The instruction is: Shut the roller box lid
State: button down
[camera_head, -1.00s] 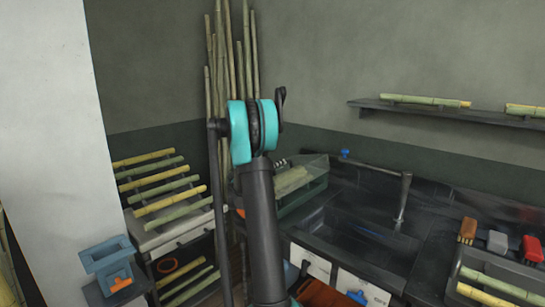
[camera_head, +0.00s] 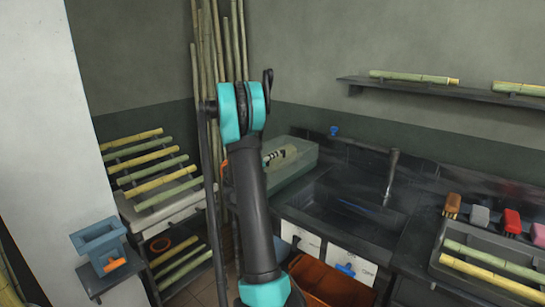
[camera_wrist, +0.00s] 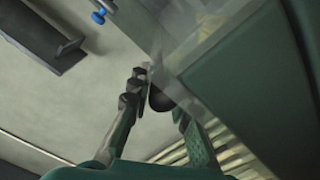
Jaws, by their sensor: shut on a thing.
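The roller box (camera_head: 297,172) is a green, partly see-through box left of the sink, half hidden behind my arm in the head view. In the wrist view, its green wall (camera_wrist: 240,85) and a clear panel, seemingly the lid (camera_wrist: 190,45), fill the upper right. My gripper (camera_wrist: 162,103) has its fingers around a small dark knob (camera_wrist: 160,98) at the corner of the clear panel and is shut on it. In the head view my arm hides most of my gripper. The lid's exact angle cannot be told.
The dark sink (camera_head: 345,210) with its tap (camera_head: 391,177) lies right of the box. Tall canes (camera_head: 218,60) stand behind my arm. A cane rack (camera_head: 155,185) and a blue-grey press-like box (camera_head: 98,240) are at left. An orange bin (camera_head: 325,285) sits below the sink.

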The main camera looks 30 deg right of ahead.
jog(key=c, duration=1.6)
grip_release()
jog(key=shift+s+d+f, duration=0.15)
jog(key=shift+s+d, duration=0.05)
jog(key=shift+s, duration=0.25)
jog(key=shift+o, duration=0.3)
jog(key=shift+w, duration=0.1)
jog(key=shift+w+a, duration=0.1)
jog(key=v, duration=1.2)
jog(key=s+a+f+n+y, duration=0.2)
jog(key=s+a+f+y, duration=0.2)
jog(key=s+a, duration=0.5)
jog(key=s+a+f+n+g+y, duration=0.1)
jog(key=s+a+f+n+y, duration=0.2)
jog(key=s+a+f+y, duration=0.2)
jog(key=s+a+f+n+g+y, duration=0.1)
jog(key=s+a+f+y, duration=0.4)
jog(key=s+a, duration=0.8)
jog(key=s+n+y, duration=0.1)
jog(key=s+y, duration=0.2)
jog(key=s, duration=0.1)
